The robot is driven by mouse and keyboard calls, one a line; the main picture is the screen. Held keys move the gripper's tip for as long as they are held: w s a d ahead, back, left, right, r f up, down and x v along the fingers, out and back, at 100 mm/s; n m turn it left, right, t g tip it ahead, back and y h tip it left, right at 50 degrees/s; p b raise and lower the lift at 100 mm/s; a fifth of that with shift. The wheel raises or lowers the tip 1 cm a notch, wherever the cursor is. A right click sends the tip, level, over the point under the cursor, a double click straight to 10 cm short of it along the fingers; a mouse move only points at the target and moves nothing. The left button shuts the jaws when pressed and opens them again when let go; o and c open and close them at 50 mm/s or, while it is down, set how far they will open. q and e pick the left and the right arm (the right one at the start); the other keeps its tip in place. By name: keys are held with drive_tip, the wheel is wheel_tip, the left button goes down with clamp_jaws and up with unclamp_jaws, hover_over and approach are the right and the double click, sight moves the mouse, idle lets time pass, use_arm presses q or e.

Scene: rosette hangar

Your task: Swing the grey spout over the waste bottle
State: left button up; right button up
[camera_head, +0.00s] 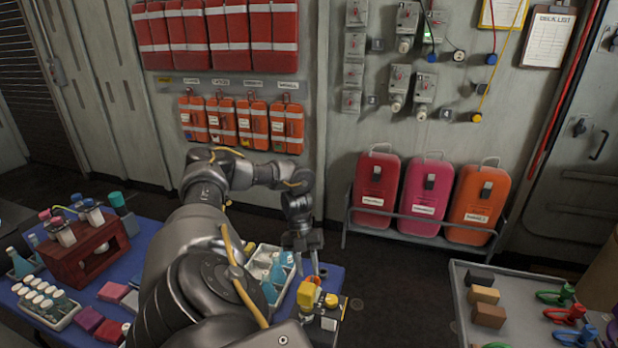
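My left arm reaches in from the bottom across the blue-topped table (150,240). My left gripper (309,268) points down at the table's right end, its two fingers apart with nothing visible between them. Just below the fingertips stands a small device with a yellow body (307,295), an orange-red top and a pale block at its front. I cannot clearly make out the grey spout; the gripper and arm cover part of this area. I cannot tell which bottle is the waste bottle. My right gripper is not in view.
A white tray of teal bottles (252,263) is left of the gripper, partly behind my arm. A brown rack (75,270) and a vial tray (62,322) stand at the left. A grey table (525,325) with blocks and coloured clamps is at the right. Dark floor lies between the tables.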

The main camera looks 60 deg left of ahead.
use_arm(q)
drive_tip(key=p+v, duration=0.3)
drive_tip(key=v, duration=0.4)
drive_tip(key=shift+s+d+f, duration=0.1)
drive_tip(key=shift+s, duration=0.05)
idle(0.5)
